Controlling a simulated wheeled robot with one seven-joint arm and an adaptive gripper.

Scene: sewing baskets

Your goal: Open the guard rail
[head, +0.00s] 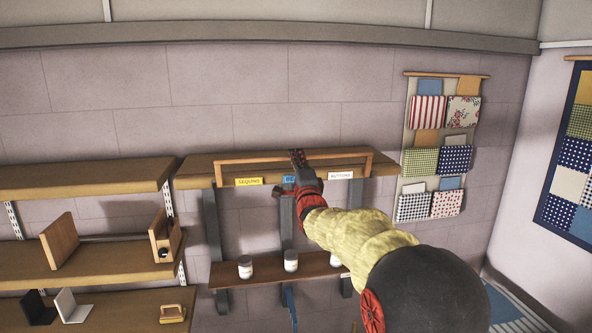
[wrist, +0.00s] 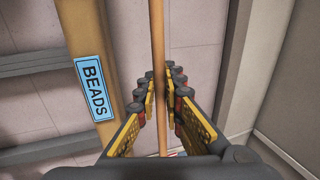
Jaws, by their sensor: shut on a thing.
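The guard rail (head: 250,162) is a thin wooden bar with short end arms, running along the front of the upper shelf (head: 195,172). In the wrist view, the rail (wrist: 158,40) runs lengthwise between the two fingers. My gripper (head: 297,157) is at the middle of the rail, shut on it. The fingers (wrist: 160,100) sit on either side of the bar in the wrist view. The blue BEADS label (wrist: 92,88) is on the shelf edge beside the rail. My gripper partly hides the rail's middle in the head view.
SEQUINS (head: 249,181) and BUTTONS (head: 341,175) labels are on the shelf edge. A lower shelf (head: 265,272) holds small white jars (head: 291,261). Left shelves (head: 80,183) stand nearby. A fabric wall organizer (head: 405,150) hangs to the right.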

